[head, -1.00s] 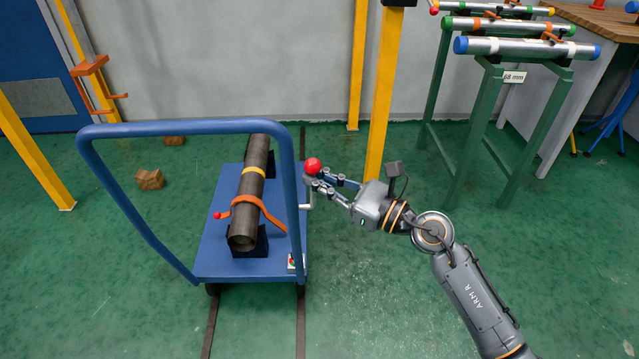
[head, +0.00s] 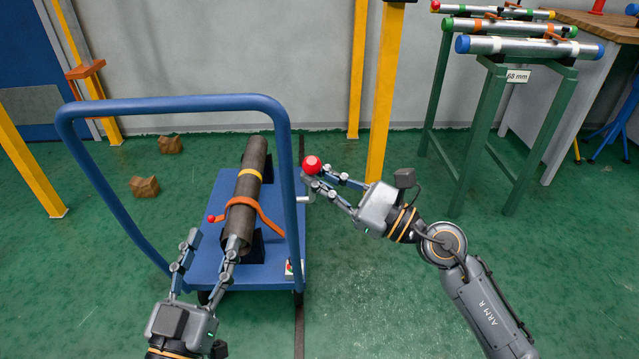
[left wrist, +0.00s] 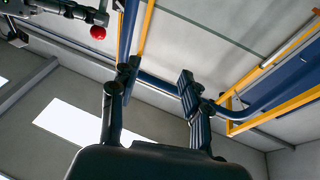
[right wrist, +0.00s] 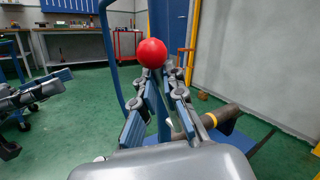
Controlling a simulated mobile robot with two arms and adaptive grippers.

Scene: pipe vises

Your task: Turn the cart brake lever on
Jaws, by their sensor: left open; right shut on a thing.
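The blue cart (head: 222,192) stands on the green floor, with its tall handle (head: 180,104) towards me. The brake lever's red ball knob (head: 312,164) is at the cart's right side, on a grey crank (head: 305,199). My right gripper (head: 316,176) is shut on the lever at the knob. The knob shows beyond its fingertips in the right wrist view (right wrist: 152,52); the fingers partly hide the lever. My left gripper (head: 212,238) is open and empty, at the handle side of the cart. In the left wrist view its fingers (left wrist: 160,72) are spread near the blue handle.
A dark pipe (head: 248,180) with a yellow band lies on the cart under an orange strap (head: 262,215). Yellow posts (head: 383,95) stand behind, and a green rack (head: 490,125) with pipes stands at right.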

